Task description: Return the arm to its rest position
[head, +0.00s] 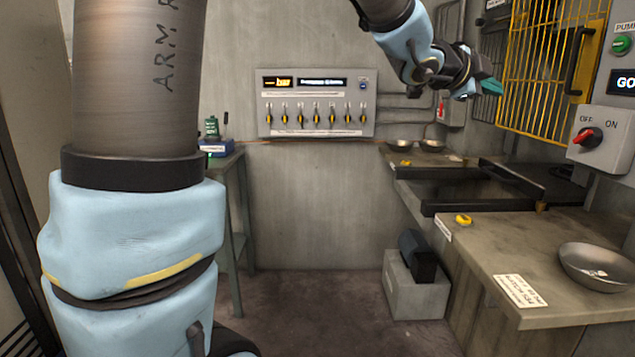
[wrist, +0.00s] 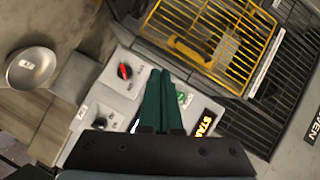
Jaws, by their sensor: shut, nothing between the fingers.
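My arm rises at the left of the head view and comes down from the top edge to my gripper (head: 490,87). My gripper is held in the air in front of the yellow cage door, above the counter. In the wrist view its green fingers (wrist: 162,103) lie together with nothing between them. Behind the fingers in that view is the control box with a red knob (wrist: 125,71). I cannot tell whether the fingers touch anything, but they look apart from the box.
A metal bowl (head: 598,266) sits on the right counter (head: 500,262). Two small bowls stand at the back near a dark trough (head: 460,188). The yellow cage door (head: 545,70) and switch box (head: 603,140) are at the right. A lever panel (head: 315,103) hangs on the back wall. The middle floor is clear.

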